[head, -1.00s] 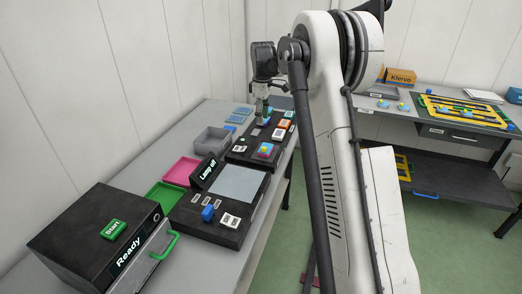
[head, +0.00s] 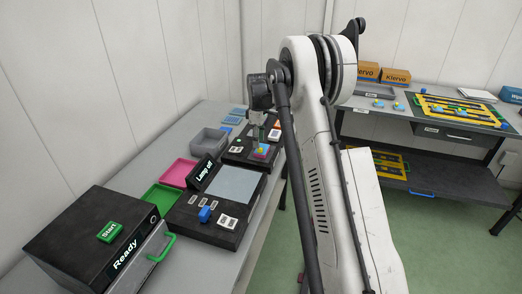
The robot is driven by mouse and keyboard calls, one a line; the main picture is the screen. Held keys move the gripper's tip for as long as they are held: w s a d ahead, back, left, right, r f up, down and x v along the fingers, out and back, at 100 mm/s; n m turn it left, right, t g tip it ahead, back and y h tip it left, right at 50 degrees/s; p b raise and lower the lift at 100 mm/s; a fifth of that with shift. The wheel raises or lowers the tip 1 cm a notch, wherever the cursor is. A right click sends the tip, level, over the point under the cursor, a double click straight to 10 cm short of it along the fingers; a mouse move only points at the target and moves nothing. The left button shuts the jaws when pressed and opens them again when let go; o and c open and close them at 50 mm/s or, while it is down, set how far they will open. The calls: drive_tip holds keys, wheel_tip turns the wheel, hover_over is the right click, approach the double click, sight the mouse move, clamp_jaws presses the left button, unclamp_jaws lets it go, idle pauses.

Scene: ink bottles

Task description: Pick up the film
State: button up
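No object is clearly marked as the film, so I cannot tell for certain which it is. Several thin light-blue sheets (head: 237,114) lie flat at the far end of the left bench. My gripper (head: 257,143) points down over the black device (head: 236,155) at that end.
The left bench also holds a grey bin (head: 209,142), pink tray (head: 178,173), green tray (head: 161,196), "Lamp off" panel (head: 226,184) and black "Ready" box (head: 85,235). A second bench (head: 385,122) at right carries yellow frames (head: 460,110) and cardboard boxes (head: 396,76).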

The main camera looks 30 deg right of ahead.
wheel_tip(320, 180, down, 4)
drive_tip(key=shift+w+r, duration=0.1)
drive_tip(key=shift+r, duration=0.05)
drive_tip(key=c, duration=0.7)
drive_tip(key=shift+c, duration=0.3)
drive_tip(key=shift+r, duration=0.15)
